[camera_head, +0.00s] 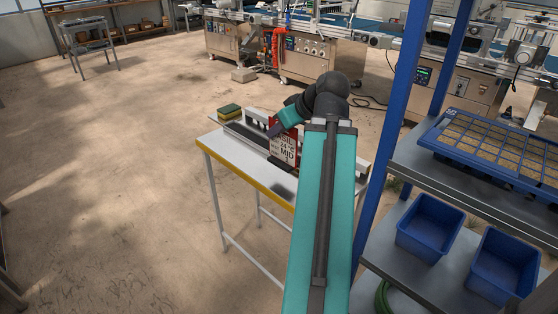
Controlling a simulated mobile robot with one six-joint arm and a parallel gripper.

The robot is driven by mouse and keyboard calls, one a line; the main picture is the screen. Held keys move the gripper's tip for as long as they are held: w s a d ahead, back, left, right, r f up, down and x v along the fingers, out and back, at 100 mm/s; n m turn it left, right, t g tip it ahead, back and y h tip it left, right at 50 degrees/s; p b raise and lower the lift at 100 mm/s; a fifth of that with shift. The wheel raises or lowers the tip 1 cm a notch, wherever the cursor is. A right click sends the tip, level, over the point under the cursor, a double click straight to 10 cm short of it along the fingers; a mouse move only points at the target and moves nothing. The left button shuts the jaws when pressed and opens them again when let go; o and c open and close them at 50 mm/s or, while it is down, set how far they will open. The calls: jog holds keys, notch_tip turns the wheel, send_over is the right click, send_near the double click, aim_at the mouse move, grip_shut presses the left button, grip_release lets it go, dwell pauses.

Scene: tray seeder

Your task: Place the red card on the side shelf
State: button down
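The red card (284,146), with a white panel and dark lettering, stands upright near the middle of the picture, over a white-topped side shelf (226,150) with a yellow front edge. My gripper (273,131) is at the card's upper left, very close to it or touching it. The fingertips are small and partly hidden, so I cannot tell whether they grip the card. My teal arm hides the right part of the side shelf. I cannot tell whether the card's lower edge rests in the dark holder (252,134) behind it.
A green and yellow sponge (229,111) lies at the side shelf's far left corner. A blue-posted rack (403,100) at right holds a blue seed tray (437,147) above two blue bins (427,252) (502,292). Machines (310,62) line the back.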

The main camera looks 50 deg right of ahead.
jog(key=shift+s+d, duration=0.25)
jog(key=shift+s, duration=0.4)
jog(key=shift+s+d, duration=0.2)
jog(key=shift+s, duration=0.45)
jog(key=shift+d, duration=0.1)
jog(key=shift+w+d+r+p, duration=0.1)
jog(key=shift+w+d+p, duration=0.3)
jog(key=shift+p, duration=0.55)
jog(key=w+d+p, duration=0.1)
jog(key=d+p, duration=0.1)
jog(key=p, duration=0.4)
jog(key=w+d+p, duration=0.1)
jog(key=d+p, duration=0.1)
jog(key=p, duration=0.3)
jog(key=shift+w+f+p, duration=0.2)
jog(key=shift+p, duration=0.15)
jog(key=d+p, duration=0.1)
jog(key=p, duration=0.2)
jog(key=shift+w, duration=0.25)
jog(key=p, duration=0.5)
jog(key=shift+w+d+f, duration=0.15)
jog(key=shift+w+d, duration=0.05)
jog(key=shift+d, duration=0.15)
